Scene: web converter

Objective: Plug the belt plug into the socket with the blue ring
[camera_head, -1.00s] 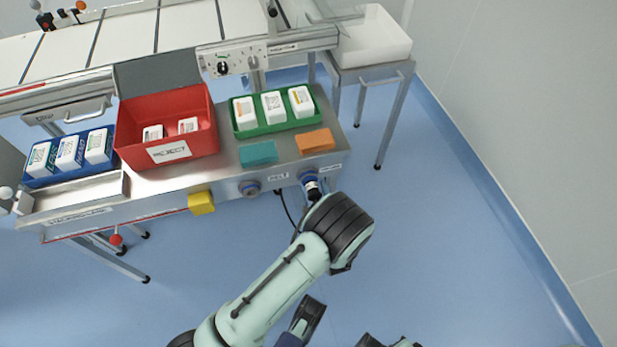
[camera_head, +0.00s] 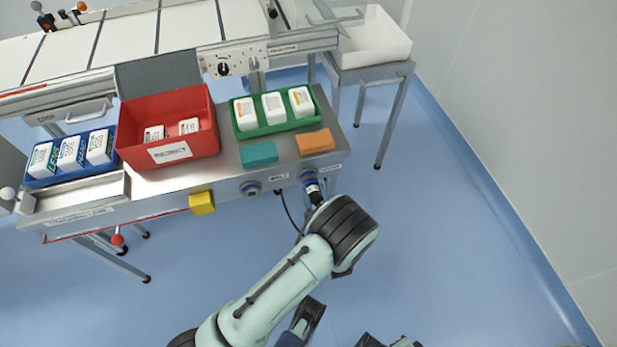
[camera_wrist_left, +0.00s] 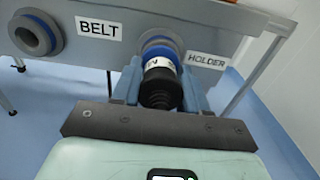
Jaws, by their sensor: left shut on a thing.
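My left gripper (camera_wrist_left: 160,88) is shut on the belt plug (camera_wrist_left: 161,88), a black ribbed body with a white band. In the head view the plug (camera_head: 313,189) is at the bench's front face, near its right end. It points at the blue-ringed holder (camera_wrist_left: 160,46) beside the HOLDER label. I cannot tell whether its tip is still inside the holder.
A black cable (camera_head: 288,212) hangs below the bench front near the plug. A yellow block (camera_head: 201,203) juts from the front edge further left. Red (camera_head: 128,133), green (camera_head: 236,133) and blue (camera_head: 36,182) bins stand on the bench. The floor in front is clear.

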